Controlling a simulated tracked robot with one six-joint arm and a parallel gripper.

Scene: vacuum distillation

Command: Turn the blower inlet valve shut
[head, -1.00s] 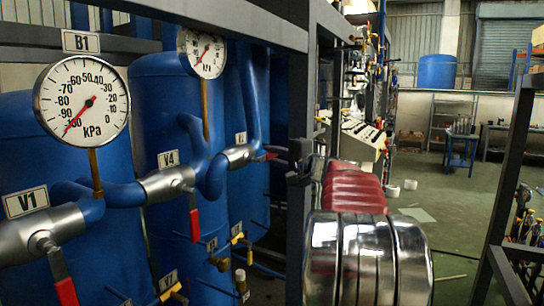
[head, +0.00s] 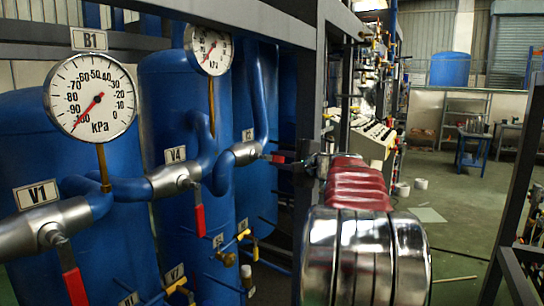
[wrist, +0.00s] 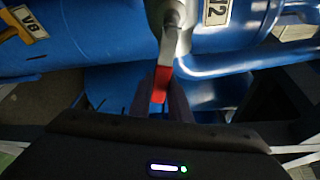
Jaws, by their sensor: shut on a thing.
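A steel valve (head: 246,152) sits on the blue pipe right of V4, with a red-tipped lever (head: 273,158) pointing right, toward me. In the wrist view the red grip (wrist: 160,84) lies between the dark fingers of my gripper (wrist: 161,92), which is shut on it. In the head view my gripper (head: 296,163) is small and dark at the lever's end. The valve body (wrist: 174,28) and a plate ending in 12 (wrist: 217,10) also show in the wrist view. No label reads "blower inlet".
Valves V1 (head: 50,232) and V4 (head: 176,178) have red levers hanging down. Gauge B1 (head: 92,97) and a second gauge (head: 208,49) stand above the pipes. A dark frame post (head: 312,110) is close to my arm. Green floor (head: 450,235) is open at right.

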